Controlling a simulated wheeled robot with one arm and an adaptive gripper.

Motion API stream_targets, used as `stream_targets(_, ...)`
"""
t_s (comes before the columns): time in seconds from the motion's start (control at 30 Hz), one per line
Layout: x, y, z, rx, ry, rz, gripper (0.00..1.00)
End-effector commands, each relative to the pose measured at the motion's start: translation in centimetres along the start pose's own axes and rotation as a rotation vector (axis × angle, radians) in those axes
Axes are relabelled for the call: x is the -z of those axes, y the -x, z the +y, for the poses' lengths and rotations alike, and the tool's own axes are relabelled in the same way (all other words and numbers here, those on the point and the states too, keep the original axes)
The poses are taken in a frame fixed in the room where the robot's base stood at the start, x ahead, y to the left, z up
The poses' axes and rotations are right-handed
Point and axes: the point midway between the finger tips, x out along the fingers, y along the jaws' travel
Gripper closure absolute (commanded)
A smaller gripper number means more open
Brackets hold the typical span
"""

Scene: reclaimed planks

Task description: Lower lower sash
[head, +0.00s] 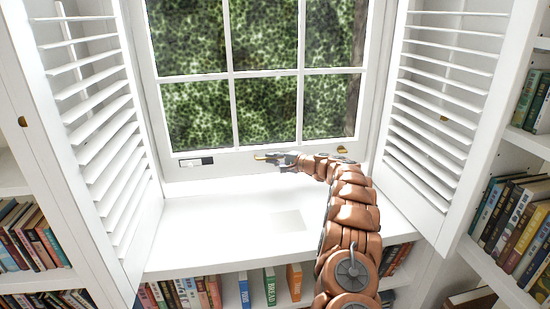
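The lower sash (220,162) is a white frame with several glass panes. Its bottom rail lies just above the white sill (200,205); I cannot tell whether a small gap remains between them. My gripper (270,159) is at the middle of the bottom rail, reaching in from the right. A small brass piece (260,158) shows at its fingertips, and another brass piece (342,149) sits on the rail to the right. The fingers are too small to tell whether they are closed on the brass or only beside it.
White louvred shutters stand open at left (95,130) and right (440,110). Bookshelves flank the window, and more books (270,286) stand below the sill. The sill's left part is clear.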

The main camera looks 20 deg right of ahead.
Motion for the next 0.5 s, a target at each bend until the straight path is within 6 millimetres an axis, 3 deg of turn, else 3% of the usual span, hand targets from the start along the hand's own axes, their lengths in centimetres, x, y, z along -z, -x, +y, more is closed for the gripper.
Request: stream_targets(0.5,-0.2,0.06,-0.42,0.004,0.005,0.001,1.0)
